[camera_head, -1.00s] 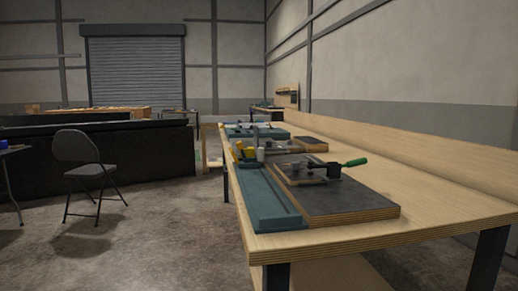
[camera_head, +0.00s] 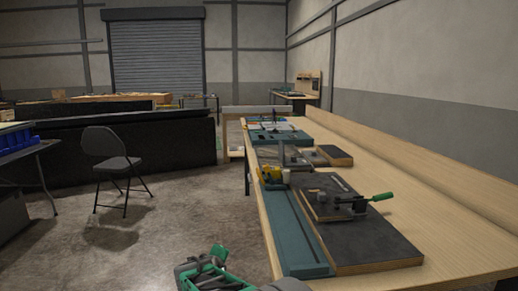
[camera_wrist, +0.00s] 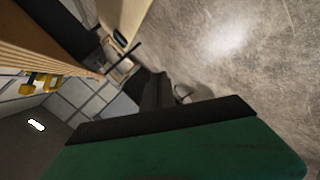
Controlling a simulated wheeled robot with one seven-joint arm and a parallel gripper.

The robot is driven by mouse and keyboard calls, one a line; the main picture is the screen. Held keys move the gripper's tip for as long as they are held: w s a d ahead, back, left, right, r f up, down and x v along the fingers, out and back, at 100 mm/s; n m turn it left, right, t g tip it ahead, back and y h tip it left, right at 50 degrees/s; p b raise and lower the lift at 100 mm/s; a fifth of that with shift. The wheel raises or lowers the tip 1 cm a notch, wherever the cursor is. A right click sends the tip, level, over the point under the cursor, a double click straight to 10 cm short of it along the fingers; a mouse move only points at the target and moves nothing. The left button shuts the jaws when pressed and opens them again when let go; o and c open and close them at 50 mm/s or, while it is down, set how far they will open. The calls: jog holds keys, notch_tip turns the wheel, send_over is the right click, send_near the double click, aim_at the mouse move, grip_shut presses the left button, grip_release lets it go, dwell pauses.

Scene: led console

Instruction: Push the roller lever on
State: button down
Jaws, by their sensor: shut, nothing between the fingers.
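I cannot pick out a roller lever for certain. A dark fixture with a green handle (camera_head: 378,198) stands on a dark-topped board (camera_head: 370,235) on the wooden bench. A yellow part (camera_head: 270,175) sits behind it, on the left side of the bench. My gripper (camera_head: 218,254), green and dark, shows at the bottom of the head view, over the floor left of the bench's near end. It is shut and empty, apart from everything on the bench. In the wrist view a large green and black part of it fills the bottom; the fingertips are not clear.
A teal rail (camera_head: 293,240) runs along the bench's left edge. More fixtures stand farther back on the bench (camera_head: 450,230). A folding chair (camera_head: 108,155) and a table with blue bins (camera_head: 18,142) are at left. The floor between is clear.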

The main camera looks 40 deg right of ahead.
aim_at(268, 173)
jog(key=w+d+r+n+t+h+p, duration=0.2)
jog(key=d+r+n+h+p, duration=0.1)
jog(key=d+r, duration=0.4)
jog(key=w+d+r+n+t+h+p, duration=0.1)
jog(key=w+d+r+n+h+p, duration=0.1)
jog(key=d+r, duration=0.5)
notch_tip(268, 173, up, 3)
jog(key=n+h+p, duration=0.1)
jog(key=n+p, duration=0.1)
jog(key=shift+w+r+t+h+p, duration=0.15)
jog(key=shift+w+t+h+p, duration=0.15)
jog(key=shift+t+p, duration=0.1)
jog(key=w+d+r, duration=0.1)
jog(key=d, duration=0.2)
jog(key=w+d+p, duration=0.1)
jog(key=w+d, duration=0.1)
jog(key=d, duration=0.1)
jog(key=w+d+r, duration=0.1)
jog(key=d, duration=0.3)
jog(key=shift+w+r+p, duration=0.3)
jog(key=shift+p, duration=0.05)
jog(key=shift+d, duration=0.2)
